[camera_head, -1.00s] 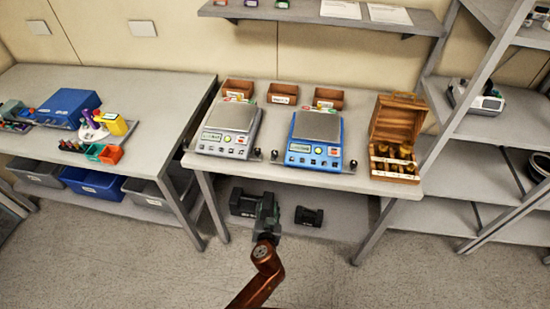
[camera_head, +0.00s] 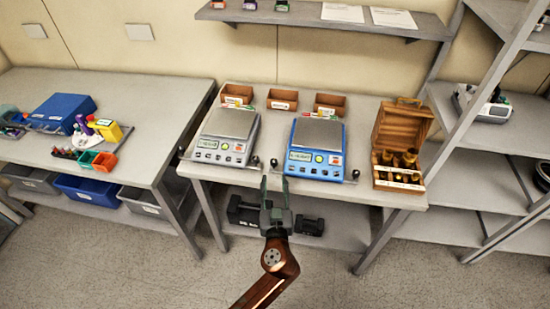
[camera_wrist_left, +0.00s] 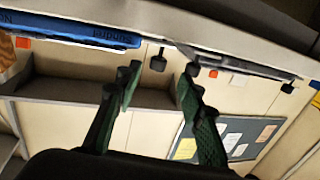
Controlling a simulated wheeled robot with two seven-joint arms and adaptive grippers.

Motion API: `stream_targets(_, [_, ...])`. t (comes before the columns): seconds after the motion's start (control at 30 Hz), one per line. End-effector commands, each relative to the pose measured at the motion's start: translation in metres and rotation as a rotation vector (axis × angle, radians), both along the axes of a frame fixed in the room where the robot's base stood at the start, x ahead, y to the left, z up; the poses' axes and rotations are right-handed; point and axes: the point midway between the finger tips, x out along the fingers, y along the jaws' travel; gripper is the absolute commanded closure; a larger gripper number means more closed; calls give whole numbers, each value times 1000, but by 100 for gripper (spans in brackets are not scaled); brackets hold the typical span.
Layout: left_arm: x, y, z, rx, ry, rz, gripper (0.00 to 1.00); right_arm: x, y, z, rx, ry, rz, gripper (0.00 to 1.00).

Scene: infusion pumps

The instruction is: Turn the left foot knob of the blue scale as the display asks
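The blue scale (camera_head: 316,135) stands on the table; its display (camera_head: 300,156) is lit but too small to read. Its left foot knob (camera_head: 274,163) is a small dark knob at the front left corner. My left gripper (camera_head: 275,182) is open and empty in front of the table edge, fingers pointing at that knob and apart from it. In the left wrist view, the blue scale's edge (camera_wrist_left: 75,30) is at upper left. A dark knob (camera_wrist_left: 158,61) hangs beyond and between the open fingertips (camera_wrist_left: 157,82). My right gripper is not in view.
A grey scale (camera_head: 228,135) stands left of the blue one, its right foot knob (camera_head: 254,160) close to the blue scale's left knob. A wooden box with weights (camera_head: 400,145) stands at right. Small brown bins (camera_head: 283,99) line the back. Dark weights (camera_head: 247,210) sit on the lower shelf.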

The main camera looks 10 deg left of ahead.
Motion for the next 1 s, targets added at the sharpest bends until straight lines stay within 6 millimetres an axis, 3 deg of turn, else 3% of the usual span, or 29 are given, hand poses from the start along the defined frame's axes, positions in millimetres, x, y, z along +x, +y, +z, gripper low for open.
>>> stream_targets(0.23, [9, 2, 7, -5, -18, 3, 64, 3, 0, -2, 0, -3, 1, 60])
stream_targets(0.5, [50, 11, 7, -4, -17, 3, 64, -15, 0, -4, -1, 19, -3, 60])
stream_targets(0.7, [70, 16, 6, -6, -16, 3, 64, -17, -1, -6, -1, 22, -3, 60])
stream_targets(1.0, [75, 17, 7, -8, -15, 3, 64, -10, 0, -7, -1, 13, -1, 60])
